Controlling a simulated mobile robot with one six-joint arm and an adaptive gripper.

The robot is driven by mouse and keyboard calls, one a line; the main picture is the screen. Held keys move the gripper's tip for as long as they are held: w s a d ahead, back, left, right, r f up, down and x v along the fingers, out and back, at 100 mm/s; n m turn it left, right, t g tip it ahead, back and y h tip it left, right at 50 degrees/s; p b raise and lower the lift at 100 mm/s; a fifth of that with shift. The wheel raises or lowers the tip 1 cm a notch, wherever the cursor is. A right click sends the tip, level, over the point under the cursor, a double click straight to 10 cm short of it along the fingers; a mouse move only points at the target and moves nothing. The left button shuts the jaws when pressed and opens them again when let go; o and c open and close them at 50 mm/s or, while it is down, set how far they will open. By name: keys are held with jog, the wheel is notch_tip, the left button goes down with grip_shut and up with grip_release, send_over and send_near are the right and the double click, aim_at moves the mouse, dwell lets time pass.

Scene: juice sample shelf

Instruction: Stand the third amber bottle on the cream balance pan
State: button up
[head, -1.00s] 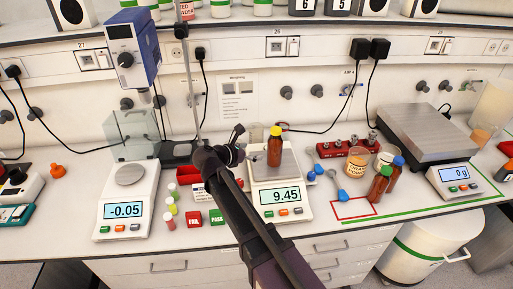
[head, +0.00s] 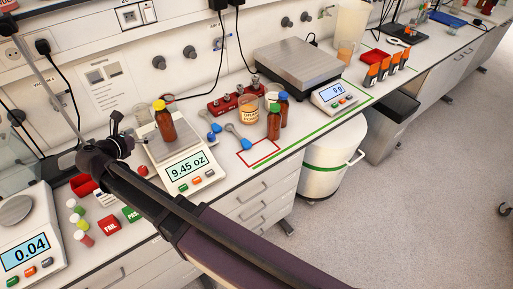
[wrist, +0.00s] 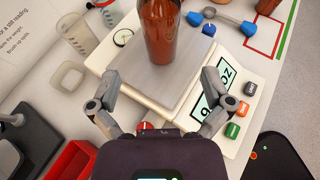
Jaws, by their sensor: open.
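An amber bottle with a yellow cap (head: 165,120) stands upright on the steel pan (head: 170,149) of the cream balance (head: 195,170), which reads 9.45 oz. Two other amber bottles, one with a green cap (head: 273,125) and one with a blue cap (head: 283,110), stand close together on the bench to the right. My gripper (wrist: 160,90) is open and empty, its fingers spread over the balance's near side. In the wrist view the bottle (wrist: 160,30) stands beyond the fingertips, apart from them, its top cut off by the frame.
A white balance (head: 28,240) reading 0.04 is at left. Small capped vials (head: 78,222) and red and green blocks stand between the balances. A large grey scale (head: 298,65) stands behind.

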jog(key=w+d+f+m+g, duration=0.15)
jog(key=d+m, duration=0.25)
jog(key=d, duration=0.5)
jog(key=w+d+f+m+g, duration=0.1)
jog(key=d+f+m+g, duration=0.2)
jog(key=d+m, duration=0.35)
jog(key=w+d+f+m+g, duration=0.1)
jog(key=d+f+m+g, duration=0.2)
jog(key=d, duration=0.8)
jog(key=s+d+f+m+g+y, duration=0.2)
jog(key=s+d+m, duration=0.3)
jog(key=d+m, duration=0.3)
jog(key=s+d+f+m+g+y, duration=0.2)
jog(key=s+d+m, duration=0.3)
jog(key=d+m, duration=0.4)
jog(key=d+g+y, duration=0.1)
jog(key=d, duration=0.3)
jog(key=shift+d+y, duration=0.2)
jog(key=shift+y, duration=0.2)
